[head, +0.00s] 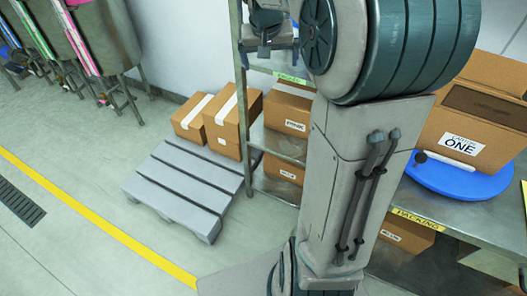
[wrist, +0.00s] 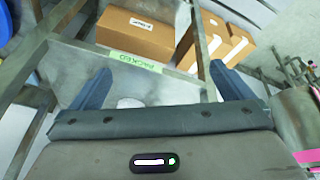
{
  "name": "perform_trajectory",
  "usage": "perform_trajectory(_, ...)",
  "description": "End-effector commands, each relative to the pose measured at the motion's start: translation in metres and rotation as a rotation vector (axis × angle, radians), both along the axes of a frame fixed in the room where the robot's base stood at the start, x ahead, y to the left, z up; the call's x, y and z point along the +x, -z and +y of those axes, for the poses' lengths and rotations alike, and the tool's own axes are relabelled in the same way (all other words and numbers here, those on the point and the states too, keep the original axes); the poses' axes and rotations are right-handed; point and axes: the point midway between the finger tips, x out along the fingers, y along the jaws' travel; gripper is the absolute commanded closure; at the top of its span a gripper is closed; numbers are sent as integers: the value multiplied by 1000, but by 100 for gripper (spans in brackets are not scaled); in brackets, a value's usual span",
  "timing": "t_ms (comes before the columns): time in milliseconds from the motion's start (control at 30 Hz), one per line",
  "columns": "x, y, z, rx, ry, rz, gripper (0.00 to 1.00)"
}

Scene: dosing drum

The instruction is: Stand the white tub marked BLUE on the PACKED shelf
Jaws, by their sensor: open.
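In the wrist view my gripper (wrist: 160,67) is open, with its two blue-grey fingers wide apart over a grey metal shelf. The green PACKED label (wrist: 135,62) is on the shelf's edge, and the PACKED shelf (wrist: 75,65) spreads between and beside the fingers. A small white rounded top (wrist: 130,102) shows between the fingers, close to the palm. It may be the white tub; the palm hides most of it and no BLUE marking can be read.
Cartons (head: 288,112) stand on the rack's lower levels, behind my arm. A grey pallet (head: 180,190) with cartons (head: 232,120) is left of the rack. A packing bench (head: 480,225) at right carries an open carton (head: 475,125) on a blue disc (head: 455,182).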

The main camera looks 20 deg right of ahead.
Motion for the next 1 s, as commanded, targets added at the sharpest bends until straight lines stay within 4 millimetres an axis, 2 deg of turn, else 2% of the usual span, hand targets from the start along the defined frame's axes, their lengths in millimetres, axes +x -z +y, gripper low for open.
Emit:
perform_trajectory(33,-18,1,14,-4,-32,10,0)
perform_trajectory(200,-74,10,48,9,-122,45,0)
perform_trajectory(500,-174,42,91,71,-272,87,0)
perform_trajectory(600,-199,54,100,96,-313,95,0)
perform_trajectory(700,-216,62,106,115,-340,100,0)
perform_trajectory(800,-225,67,109,125,-357,103,0)
perform_trajectory(1000,-228,69,109,130,-360,106,0)
